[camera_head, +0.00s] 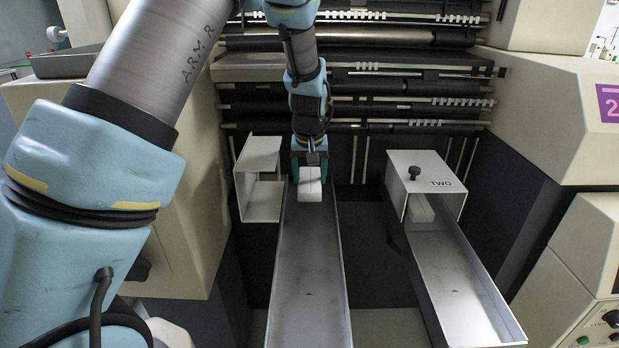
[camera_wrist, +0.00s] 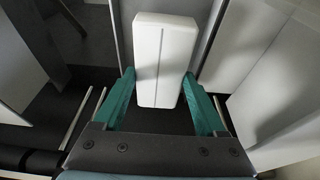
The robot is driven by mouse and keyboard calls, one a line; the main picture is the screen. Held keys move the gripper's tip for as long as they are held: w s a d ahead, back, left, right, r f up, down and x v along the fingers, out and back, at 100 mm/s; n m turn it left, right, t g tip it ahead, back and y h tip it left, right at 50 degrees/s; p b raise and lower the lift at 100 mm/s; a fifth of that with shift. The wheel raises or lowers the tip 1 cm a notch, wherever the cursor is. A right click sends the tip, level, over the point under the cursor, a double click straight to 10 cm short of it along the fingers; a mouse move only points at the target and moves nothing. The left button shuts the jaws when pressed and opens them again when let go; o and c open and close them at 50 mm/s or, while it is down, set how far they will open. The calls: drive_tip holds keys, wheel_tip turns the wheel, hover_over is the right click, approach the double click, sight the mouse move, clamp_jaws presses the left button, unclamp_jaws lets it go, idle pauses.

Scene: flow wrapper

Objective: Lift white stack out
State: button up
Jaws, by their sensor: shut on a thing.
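The white stack (camera_head: 309,186) is a small pale block with a dark seam down its middle. It is at the far end of the left metal chute (camera_head: 307,275), within the line of its side walls. My gripper (camera_head: 309,164) comes down from above and is shut on the stack. In the wrist view the two green fingers of my gripper (camera_wrist: 159,76) stand on either side of the white stack (camera_wrist: 165,58). I cannot tell whether the stack's underside touches the chute floor.
A white open box frame (camera_head: 263,190) stands close left of the chute. A white cover marked TWO (camera_head: 428,172) sits over the right chute (camera_head: 462,285), with another white block (camera_head: 420,208) under it. Machine rollers lie behind. A dark gap separates the chutes.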

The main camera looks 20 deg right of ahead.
sight(309, 180)
drive_tip(key=shift+r+p, duration=1.65)
drive_tip(key=shift+r, duration=0.95)
